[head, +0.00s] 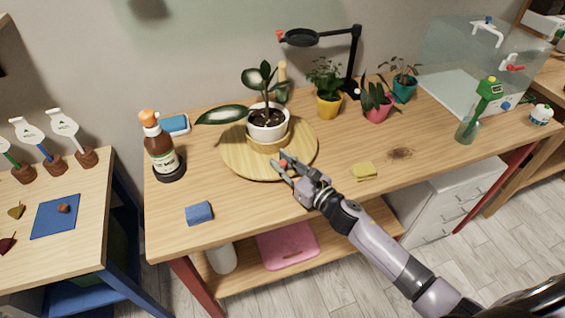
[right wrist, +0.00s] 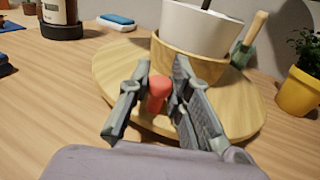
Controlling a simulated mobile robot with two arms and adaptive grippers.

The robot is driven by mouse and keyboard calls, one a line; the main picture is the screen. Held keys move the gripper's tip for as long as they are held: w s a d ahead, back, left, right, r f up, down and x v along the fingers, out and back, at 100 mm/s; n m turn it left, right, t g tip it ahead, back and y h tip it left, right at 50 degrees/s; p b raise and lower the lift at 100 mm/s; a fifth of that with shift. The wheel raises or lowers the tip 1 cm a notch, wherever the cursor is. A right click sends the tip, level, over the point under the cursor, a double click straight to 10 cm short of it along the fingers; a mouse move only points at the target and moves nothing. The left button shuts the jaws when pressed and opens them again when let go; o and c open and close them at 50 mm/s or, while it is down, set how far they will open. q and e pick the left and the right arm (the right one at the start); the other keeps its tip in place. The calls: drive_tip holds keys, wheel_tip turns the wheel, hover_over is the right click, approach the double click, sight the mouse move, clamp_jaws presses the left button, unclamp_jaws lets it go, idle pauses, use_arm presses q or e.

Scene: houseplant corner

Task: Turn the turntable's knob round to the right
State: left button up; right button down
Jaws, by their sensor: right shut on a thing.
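The round wooden turntable (head: 236,158) lies on the table and bears a white pot (head: 267,123) with a leafy plant, set in a wooden ring. Its red knob (head: 283,163) stands near the front edge of the disc. My right gripper (head: 282,167) reaches in from the lower right and is shut on the knob. In the right wrist view the red knob (right wrist: 158,92) sits between the two fingers, its lower part partly covered. The turntable's rim (right wrist: 110,62) and the white pot (right wrist: 200,28) show behind it. My left gripper is not in view.
A brown bottle (head: 161,150) stands left of the turntable. Small pots, including a yellow one (head: 329,105), and a black lamp (head: 355,60) stand behind. The front middle of the table is clear.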

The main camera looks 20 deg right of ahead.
sight(299, 156)
drive_tip(key=shift+d, duration=0.1)
idle(0.5)
drive_tip(key=shift+d+f+n+y+b, duration=0.1)
drive_tip(key=shift+d+n+y+b, duration=0.1)
drive_tip(key=shift+n+y+b, duration=0.15)
drive_tip(key=d+n+g+y+b, duration=0.1)
drive_tip(key=d+y+b, duration=0.1)
drive_tip(key=b, duration=0.1)
drive_tip(key=w+d+n+g+y+b, duration=0.1)
drive_tip(key=d+n+g+y+b, duration=0.1)
drive_tip(key=b, duration=0.2)
drive_tip(key=shift+f+n+g+y, duration=0.1)
drive_tip(key=shift+n+g+y, duration=0.15)
drive_tip(key=shift+g+y, duration=0.1)
drive_tip(key=shift+w+d+g+b, duration=0.1)
drive_tip(key=shift+d+g+b, duration=0.15)
drive_tip(key=shift+b, duration=0.25)
drive_tip(key=shift+r, duration=0.25)
drive_tip(key=c, duration=1.5)
unclamp_jaws()
